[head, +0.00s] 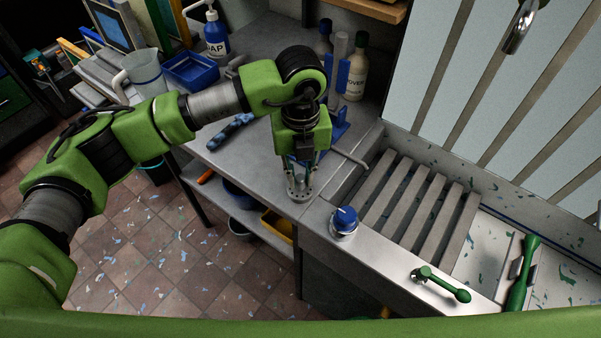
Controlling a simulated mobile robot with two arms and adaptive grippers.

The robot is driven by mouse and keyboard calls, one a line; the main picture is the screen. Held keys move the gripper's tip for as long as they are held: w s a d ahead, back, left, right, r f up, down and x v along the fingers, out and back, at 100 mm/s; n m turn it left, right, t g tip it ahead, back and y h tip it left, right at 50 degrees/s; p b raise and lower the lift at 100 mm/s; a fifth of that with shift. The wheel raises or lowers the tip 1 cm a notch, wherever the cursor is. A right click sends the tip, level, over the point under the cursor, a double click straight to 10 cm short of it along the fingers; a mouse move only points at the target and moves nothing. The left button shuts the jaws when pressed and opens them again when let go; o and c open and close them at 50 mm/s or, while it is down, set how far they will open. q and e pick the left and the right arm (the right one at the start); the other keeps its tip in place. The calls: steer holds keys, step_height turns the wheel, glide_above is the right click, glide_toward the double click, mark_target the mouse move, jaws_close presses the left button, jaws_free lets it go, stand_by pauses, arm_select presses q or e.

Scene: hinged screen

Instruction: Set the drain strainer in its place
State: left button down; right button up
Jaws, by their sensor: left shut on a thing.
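My left gripper (301,164) points down over the front edge of the grey worktop, near the worktop's corner beside the sink. It is shut on a small grey metal disc with holes, the drain strainer (300,190). The fingers cover the strainer's upper part. I cannot tell whether its lower edge touches the worktop. The sink (490,255) lies to the right, with a slatted rack (415,205) over its left part. I cannot make out a drain opening. My right gripper is not in view.
A blue-topped jar (344,221) and a green-handled tool (441,284) are on the sink's front ledge. A blue rack (335,135) and bottles (355,75) stand behind the gripper. A soap bottle (215,35) stands farther left.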

mark_target(301, 177)
arm_select(q)
steer(key=c, duration=1.8)
jaws_free()
steer(key=shift+c, duration=0.2)
step_height(301, 177, up, 12)
